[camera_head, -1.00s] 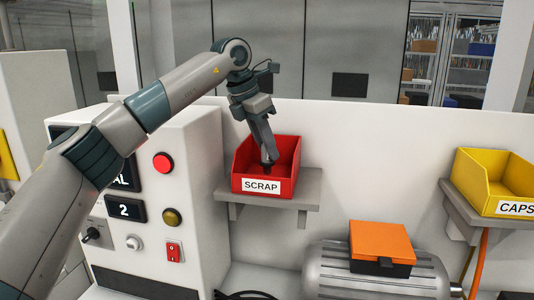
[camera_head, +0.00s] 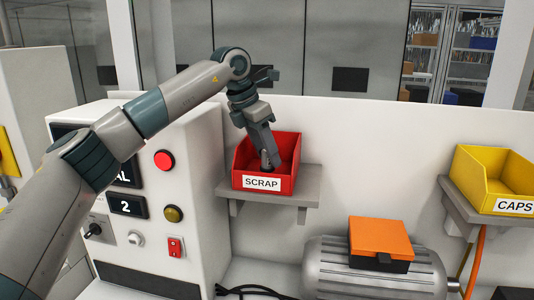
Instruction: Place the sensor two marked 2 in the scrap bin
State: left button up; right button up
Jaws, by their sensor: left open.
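The red scrap bin (camera_head: 288,180), labelled SCRAP, stands on a grey shelf on the white wall. My left gripper (camera_head: 268,164) reaches down into the bin and is open. Its fingertips are inside, behind the front wall. A small dark shape shows at the fingertips; I cannot tell whether it is the sensor or part of the gripper. No sensor marked 2 can be made out. My right gripper is not in view.
A control cabinet (camera_head: 185,135) with a display showing 2 stands left of the bin. A yellow CAPS bin (camera_head: 470,175) sits on a shelf at the right. A motor with an orange-topped box (camera_head: 380,238) lies below, and black cables lie beside it.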

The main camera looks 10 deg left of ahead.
pick_arm(q)
jog(key=shift+s+a+r+b, duration=0.15)
jog(key=shift+r+b, duration=0.2)
jog(key=shift+r, duration=0.2)
jog(key=b+v, duration=0.3)
jog(key=v, duration=0.7)
jog(key=shift+r, duration=0.3)
jog(key=shift+s, duration=0.1)
